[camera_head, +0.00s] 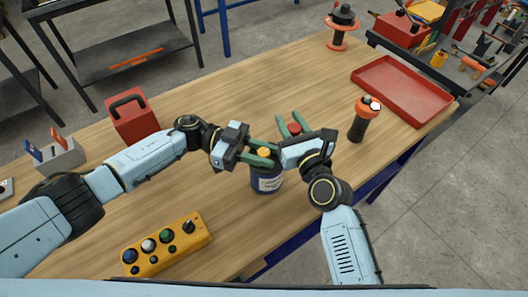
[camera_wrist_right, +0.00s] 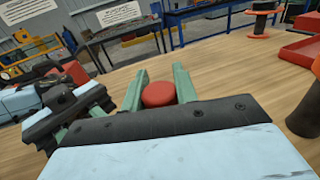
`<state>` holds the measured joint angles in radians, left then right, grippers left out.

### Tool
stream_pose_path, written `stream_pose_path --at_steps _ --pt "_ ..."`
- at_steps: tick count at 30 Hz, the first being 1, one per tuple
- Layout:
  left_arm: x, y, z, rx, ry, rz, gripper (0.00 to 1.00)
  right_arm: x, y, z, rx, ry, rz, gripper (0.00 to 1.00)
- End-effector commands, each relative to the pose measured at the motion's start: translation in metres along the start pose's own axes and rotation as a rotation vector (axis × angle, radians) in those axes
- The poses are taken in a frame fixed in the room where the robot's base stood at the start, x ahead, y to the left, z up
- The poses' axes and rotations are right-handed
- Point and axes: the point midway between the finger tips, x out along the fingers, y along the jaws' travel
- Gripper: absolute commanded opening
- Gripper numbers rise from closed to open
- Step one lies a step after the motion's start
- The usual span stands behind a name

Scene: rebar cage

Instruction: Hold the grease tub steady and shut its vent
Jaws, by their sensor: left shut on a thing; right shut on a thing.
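A dark blue tub (camera_head: 268,182) with a white label and a yellow top (camera_head: 264,153) stands on the table; I take it for the grease tub. My left gripper (camera_head: 273,156) is shut on it, with green fingers either side of the yellow top. My right gripper (camera_head: 289,119) is shut on a red-topped thing (camera_head: 295,129) just behind the tub. In the right wrist view the round red top (camera_wrist_right: 158,93) sits between the right gripper's fingers (camera_wrist_right: 161,72); what is below it is hidden. I cannot tell which part is the vent.
A yellow button box (camera_head: 165,247) lies at the front left. A red box with a black handle (camera_head: 132,115) stands at the left. A black and orange cylinder (camera_head: 359,122) stands to the right, before a red tray (camera_head: 404,90). The table's back middle is clear.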

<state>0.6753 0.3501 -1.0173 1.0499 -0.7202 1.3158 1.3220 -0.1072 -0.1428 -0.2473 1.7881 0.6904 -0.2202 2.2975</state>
Motion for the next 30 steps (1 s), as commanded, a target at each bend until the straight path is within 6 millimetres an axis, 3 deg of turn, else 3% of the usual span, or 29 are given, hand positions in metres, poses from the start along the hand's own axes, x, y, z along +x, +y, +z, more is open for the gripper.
stream_pose_path --at_steps 10,22,23,27,30 --pt "-0.0008 0.0008 0.0005 -0.001 0.008 -0.204 0.03 -0.0001 -0.0004 -0.0001 0.0 0.0 -0.001 0.0" --pt "-0.0008 -0.0001 0.0001 -0.002 0.01 -0.232 0.03 -0.0001 -0.0005 -0.0001 -0.001 0.0 -0.001 0.0" --pt "-0.0008 -0.0001 0.0001 -0.002 0.01 -0.232 0.3 -0.0001 -0.0005 -0.0001 -0.001 0.0 -0.001 0.0" --pt "-0.0008 -0.0001 0.0 -0.002 0.01 -0.232 0.47 -0.0001 -0.0006 -0.0001 -0.001 0.0 -0.001 0.0" --pt "-0.0007 -0.0001 0.0 -0.001 0.01 -0.231 0.47 -0.0001 -0.0005 -0.0001 -0.001 0.0 -0.001 0.0"
